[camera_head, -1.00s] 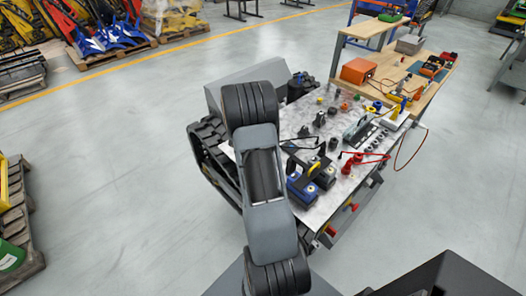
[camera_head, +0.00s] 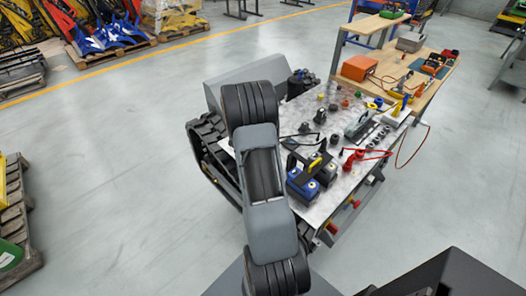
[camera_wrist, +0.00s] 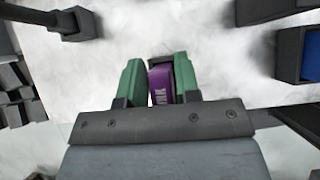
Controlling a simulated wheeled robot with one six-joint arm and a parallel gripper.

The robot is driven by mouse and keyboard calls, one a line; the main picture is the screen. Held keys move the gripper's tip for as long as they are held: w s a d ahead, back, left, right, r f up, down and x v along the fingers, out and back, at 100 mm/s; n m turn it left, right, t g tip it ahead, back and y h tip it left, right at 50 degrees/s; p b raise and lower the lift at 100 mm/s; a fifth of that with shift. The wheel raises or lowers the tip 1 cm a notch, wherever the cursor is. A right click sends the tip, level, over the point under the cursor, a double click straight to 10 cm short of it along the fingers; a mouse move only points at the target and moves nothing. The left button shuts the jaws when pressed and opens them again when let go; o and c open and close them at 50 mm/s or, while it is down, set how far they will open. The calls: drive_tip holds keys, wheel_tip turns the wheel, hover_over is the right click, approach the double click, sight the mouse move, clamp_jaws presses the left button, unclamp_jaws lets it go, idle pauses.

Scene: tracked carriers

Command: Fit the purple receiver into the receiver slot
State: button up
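The purple receiver (camera_wrist: 161,84), with pale lettering on it, is between the two green fingers of my gripper (camera_wrist: 160,82) in the wrist view. The fingers press close on both its sides, and my gripper looks shut on it. A dark edge (camera_wrist: 160,60) shows just past the receiver; I cannot tell whether it is the slot. In the head view my grey arm hides the gripper and the receiver. I cannot make out the receiver slot for certain in either view.
A metal-topped tracked carrier (camera_head: 345,180) bears several small parts, blue-black blocks (camera_head: 303,188) and a red-handled tool (camera_head: 362,160). A wooden workbench (camera_head: 425,85) with an orange box (camera_head: 357,67) stands behind. In the wrist view, dark fixtures stand at the left, upper right and right.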

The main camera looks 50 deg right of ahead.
drive_tip(key=o, duration=0.4)
drive_tip(key=shift+c, duration=0.2)
drive_tip(key=v, duration=1.4)
drive_tip(key=shift+s, duration=0.1)
